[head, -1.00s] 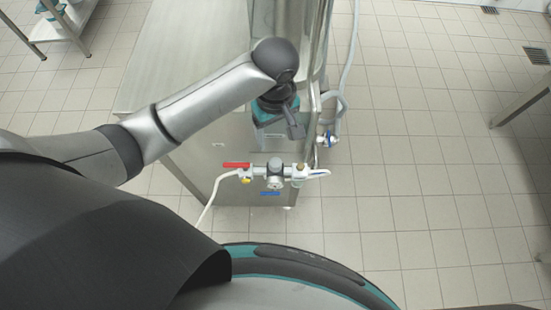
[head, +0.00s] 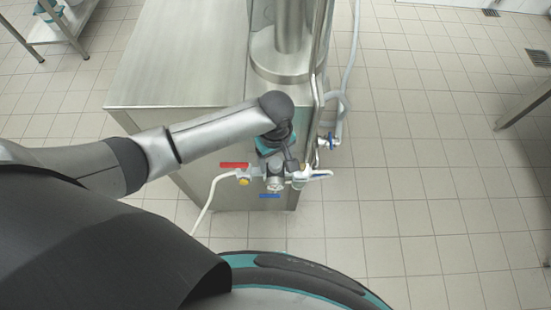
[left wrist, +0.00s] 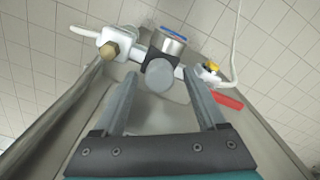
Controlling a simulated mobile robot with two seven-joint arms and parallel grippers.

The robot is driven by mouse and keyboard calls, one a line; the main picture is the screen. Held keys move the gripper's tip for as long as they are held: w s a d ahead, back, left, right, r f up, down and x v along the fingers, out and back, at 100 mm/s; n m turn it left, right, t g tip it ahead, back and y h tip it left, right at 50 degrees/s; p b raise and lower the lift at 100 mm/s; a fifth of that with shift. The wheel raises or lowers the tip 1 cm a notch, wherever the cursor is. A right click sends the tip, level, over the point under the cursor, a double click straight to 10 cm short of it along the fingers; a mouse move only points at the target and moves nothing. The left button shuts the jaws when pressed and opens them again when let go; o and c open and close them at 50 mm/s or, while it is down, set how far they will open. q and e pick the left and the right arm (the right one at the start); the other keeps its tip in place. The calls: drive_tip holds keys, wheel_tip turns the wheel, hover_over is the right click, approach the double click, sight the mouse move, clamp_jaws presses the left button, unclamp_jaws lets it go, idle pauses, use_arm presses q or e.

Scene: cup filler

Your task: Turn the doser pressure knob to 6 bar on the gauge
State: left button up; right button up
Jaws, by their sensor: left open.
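The doser's air unit is on the front of the steel machine. Its round grey pressure knob (left wrist: 160,74) shows in the left wrist view between my open fingers; I cannot tell whether they touch it. The small silver gauge (head: 274,184) sits on the front of the unit and also shows beyond the knob in the left wrist view (left wrist: 173,42). Its reading is too small to tell. My left gripper (head: 277,164) is open, pointing down at the unit from above, and hides the knob in the head view. It also shows in the left wrist view (left wrist: 160,70). My right gripper is not in view.
A red handle (head: 234,165) and a yellow fitting (head: 243,182) are left of the gauge. White fittings (head: 300,177) are on its right. A blue-handled valve (head: 331,140) and hose stand to the right. The steel cabinet (head: 180,70) lies behind.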

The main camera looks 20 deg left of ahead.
use_arm(q)
drive_tip(key=shift+c, duration=0.3)
clamp_jaws()
drive_tip(key=shift+r, duration=0.1)
